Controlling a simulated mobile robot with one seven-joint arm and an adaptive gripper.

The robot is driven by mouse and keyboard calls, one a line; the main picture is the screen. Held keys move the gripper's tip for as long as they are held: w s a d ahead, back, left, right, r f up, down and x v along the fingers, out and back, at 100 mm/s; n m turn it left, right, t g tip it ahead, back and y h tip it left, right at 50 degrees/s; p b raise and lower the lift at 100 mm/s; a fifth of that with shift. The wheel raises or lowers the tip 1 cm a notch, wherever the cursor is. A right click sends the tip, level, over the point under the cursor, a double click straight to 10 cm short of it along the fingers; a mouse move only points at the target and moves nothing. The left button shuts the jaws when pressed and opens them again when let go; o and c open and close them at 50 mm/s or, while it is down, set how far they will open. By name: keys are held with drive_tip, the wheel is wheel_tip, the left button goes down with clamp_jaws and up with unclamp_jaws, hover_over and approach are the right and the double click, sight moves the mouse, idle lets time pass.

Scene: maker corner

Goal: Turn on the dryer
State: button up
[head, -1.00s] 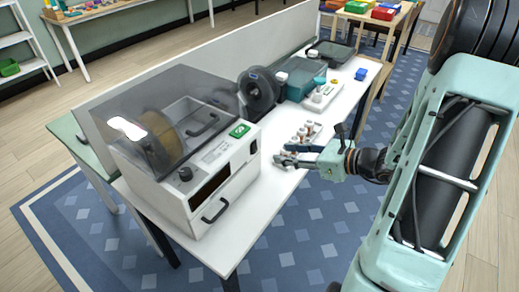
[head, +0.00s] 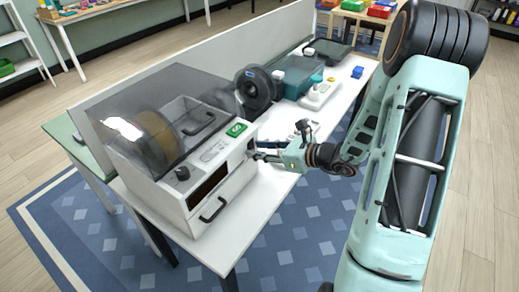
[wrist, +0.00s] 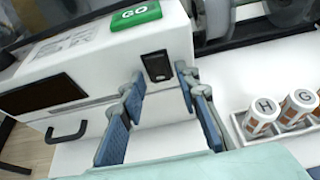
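The dryer (head: 238,183) is a white box with a smoky clear lid, a filament spool under it, a dark knob (head: 183,173) and a dark front window. My gripper (head: 259,153) is at this side wall. In the wrist view my gripper (wrist: 160,84) is open and empty, its blue-padded fingers spread left and right of the switch. Contact with the switch or wall cannot be told.
A black spool (head: 256,90), a teal box (head: 301,75) and a white device (head: 319,95) stand farther back on the white table (head: 150,207).

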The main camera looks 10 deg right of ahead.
clamp_jaws()
drive_tip(key=f+t+y+b, duration=0.1)
drive_tip(key=y+b, duration=0.1)
drive_tip(key=b, duration=0.4)
drive_tip(key=shift+f+t+b, duration=0.1)
drive_tip(key=shift+t+b, duration=0.25)
drive_tip(key=shift+t, duration=0.05)
drive_tip(key=shift+r, duration=0.2)
drive_tip(key=shift+o, duration=1.4)
unclamp_jaws()
drive_tip(key=shift+d, duration=0.1)
